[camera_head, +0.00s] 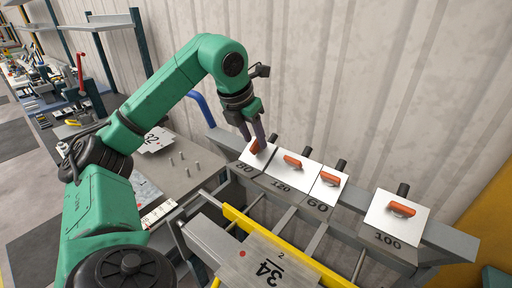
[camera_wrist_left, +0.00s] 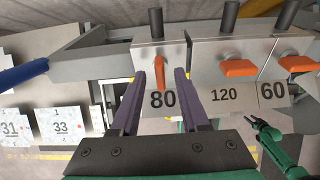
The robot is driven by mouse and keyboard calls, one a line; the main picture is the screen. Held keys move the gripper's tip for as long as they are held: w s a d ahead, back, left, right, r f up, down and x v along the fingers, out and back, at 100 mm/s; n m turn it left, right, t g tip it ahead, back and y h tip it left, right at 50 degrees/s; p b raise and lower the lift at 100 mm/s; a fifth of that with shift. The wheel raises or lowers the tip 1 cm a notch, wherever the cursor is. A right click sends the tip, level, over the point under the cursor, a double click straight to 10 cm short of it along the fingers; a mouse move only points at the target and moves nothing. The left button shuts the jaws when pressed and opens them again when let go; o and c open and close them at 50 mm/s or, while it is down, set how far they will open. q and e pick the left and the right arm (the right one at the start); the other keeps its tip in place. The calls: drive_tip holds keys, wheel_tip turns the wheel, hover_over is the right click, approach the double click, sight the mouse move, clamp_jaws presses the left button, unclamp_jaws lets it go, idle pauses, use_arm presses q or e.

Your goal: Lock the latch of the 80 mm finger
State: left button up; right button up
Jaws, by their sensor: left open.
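The 80 mm finger (camera_head: 262,160) is a pale block marked 80 at the left end of the row on the rail. Its orange latch (camera_wrist_left: 158,64) points along the block, roughly upright in the left wrist view; in the head view it is partly hidden by my gripper. My left gripper (camera_head: 256,142) is open above the 80 finger. In the left wrist view its two purple fingers (camera_wrist_left: 157,82) stand on either side of the latch's lower end, with gaps showing. My right gripper (camera_wrist_left: 263,128) shows small at lower right in the left wrist view, its jaws unclear.
Blocks marked 120 (camera_head: 294,168), 60 (camera_head: 322,184) and 100 (camera_head: 396,216) follow to the right, with their orange latches lying crosswise. A sheet marked 34 (camera_head: 262,262) lies in front near a yellow bar (camera_head: 285,248). A bench (camera_head: 185,178) with pegs is at left.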

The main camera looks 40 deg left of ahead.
use_arm(q)
drive_tip(key=shift+x, duration=0.8)
drive_tip(key=shift+s, duration=0.35)
drive_tip(key=shift+c, duration=0.6)
drive_tip(key=shift+w, duration=0.15)
clamp_jaws()
use_arm(e)
drive_tip(key=shift+w+d, duration=0.2)
drive_tip(key=shift+w, duration=0.05)
